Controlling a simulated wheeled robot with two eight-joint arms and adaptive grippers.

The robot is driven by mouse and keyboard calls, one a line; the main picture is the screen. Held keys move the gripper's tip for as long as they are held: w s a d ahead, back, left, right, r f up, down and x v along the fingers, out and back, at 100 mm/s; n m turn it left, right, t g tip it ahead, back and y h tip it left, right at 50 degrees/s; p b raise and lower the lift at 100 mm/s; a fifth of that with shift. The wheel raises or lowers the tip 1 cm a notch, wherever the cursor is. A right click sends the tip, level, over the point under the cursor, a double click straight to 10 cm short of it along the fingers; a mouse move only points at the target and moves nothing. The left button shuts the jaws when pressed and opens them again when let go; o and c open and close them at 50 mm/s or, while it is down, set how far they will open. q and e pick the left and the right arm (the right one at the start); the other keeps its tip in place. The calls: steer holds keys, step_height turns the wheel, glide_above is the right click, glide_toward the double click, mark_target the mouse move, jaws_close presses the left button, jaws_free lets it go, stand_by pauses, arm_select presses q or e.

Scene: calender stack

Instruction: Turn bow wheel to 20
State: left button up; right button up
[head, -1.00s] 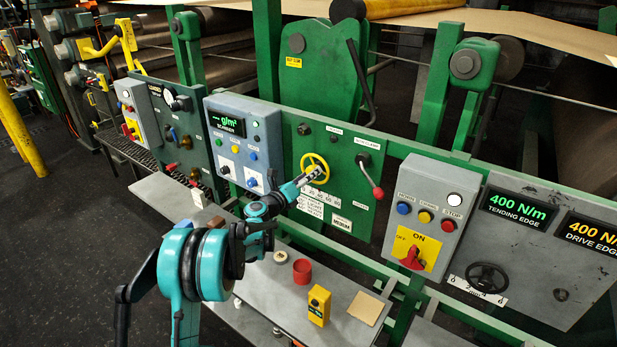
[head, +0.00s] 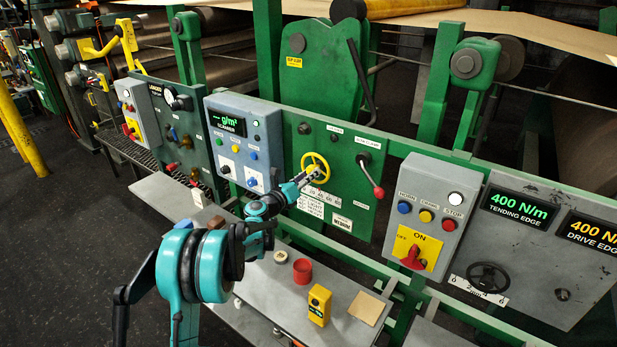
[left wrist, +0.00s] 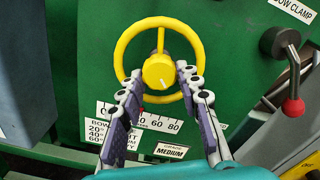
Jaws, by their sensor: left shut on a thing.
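The yellow bow wheel (head: 326,165) is on the green panel, and it also shows in the left wrist view (left wrist: 124,45). My left gripper (left wrist: 160,73) is shut on the wheel, its fingers on both sides of the yellow hub. In the head view the gripper (head: 312,174) covers the wheel's lower left. A short white line on the hub points down and slightly right. My right gripper is out of view.
A red-knobbed bow clamp lever (head: 372,178) is right of the wheel. A grey button box (head: 245,135) is on the left and another (head: 430,215) on the right. A grey shelf (head: 255,310) below holds a red cup (head: 302,271) and a yellow box (head: 319,304).

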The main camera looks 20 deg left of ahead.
arm_select(q)
steer(key=n+b, duration=0.4)
steer(key=n, duration=1)
steer(key=shift+d+r, duration=0.1)
stand_by(4.0)
